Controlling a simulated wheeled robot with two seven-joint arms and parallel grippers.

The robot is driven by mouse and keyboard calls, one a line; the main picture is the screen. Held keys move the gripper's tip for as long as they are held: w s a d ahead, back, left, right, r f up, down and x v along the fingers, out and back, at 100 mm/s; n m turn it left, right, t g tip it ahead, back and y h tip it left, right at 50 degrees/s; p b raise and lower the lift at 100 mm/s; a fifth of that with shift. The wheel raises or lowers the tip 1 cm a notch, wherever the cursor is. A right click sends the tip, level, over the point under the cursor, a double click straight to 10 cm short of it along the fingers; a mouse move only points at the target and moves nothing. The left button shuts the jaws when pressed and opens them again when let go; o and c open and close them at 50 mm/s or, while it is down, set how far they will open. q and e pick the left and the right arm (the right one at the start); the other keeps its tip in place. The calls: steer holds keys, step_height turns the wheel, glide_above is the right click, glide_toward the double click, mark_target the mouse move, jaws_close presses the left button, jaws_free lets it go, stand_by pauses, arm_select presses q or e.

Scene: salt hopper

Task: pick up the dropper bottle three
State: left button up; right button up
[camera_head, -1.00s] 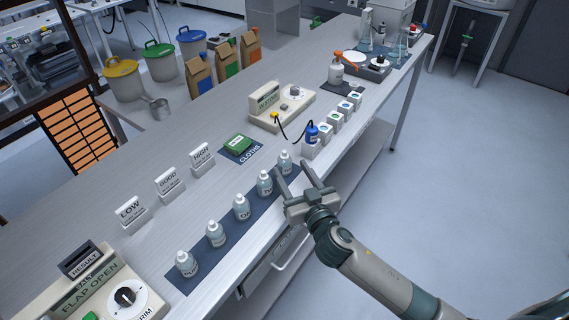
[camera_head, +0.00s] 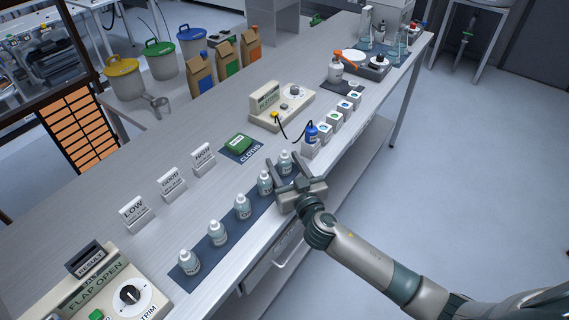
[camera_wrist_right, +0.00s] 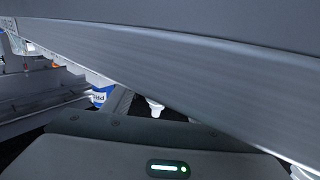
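Several white dropper bottles stand upright in a diagonal row on a dark blue mat (camera_head: 206,271). The middle one of the row, which I take as dropper bottle three (camera_head: 243,209), stands free, its label too small to read. My right gripper (camera_head: 285,170) is open, with its two fingers apart, at the bench's front edge. Its fingertips are beside the two farthest bottles (camera_head: 265,184) (camera_head: 284,163), to the right of and beyond bottle three. I cannot tell whether they touch. In the right wrist view a small white tip (camera_wrist_right: 155,108) shows past the gripper body. My left gripper is out of view.
LOW, GOOD and HIGH signs (camera_head: 171,186) stand behind the row. A green box (camera_head: 237,144) lies on the CLOTHS mat. A FLAP OPEN device (camera_head: 92,289) is at near left.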

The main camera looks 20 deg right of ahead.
steer(key=c, duration=1.1)
step_height(320, 180, up, 10)
steer(key=shift+r+b, duration=0.1)
steer(key=shift+b, duration=0.3)
steer(key=shift+s, duration=0.3)
steer(key=shift+m+h, duration=0.4)
steer(key=shift+h, duration=0.2)
steer(key=s, duration=0.3)
steer(key=s+d+r, duration=0.1)
steer(key=s, duration=0.3)
steer(key=s+r, duration=0.1)
steer(key=s, duration=0.2)
steer(key=shift+s+d, duration=0.3)
steer(key=shift+s, duration=0.05)
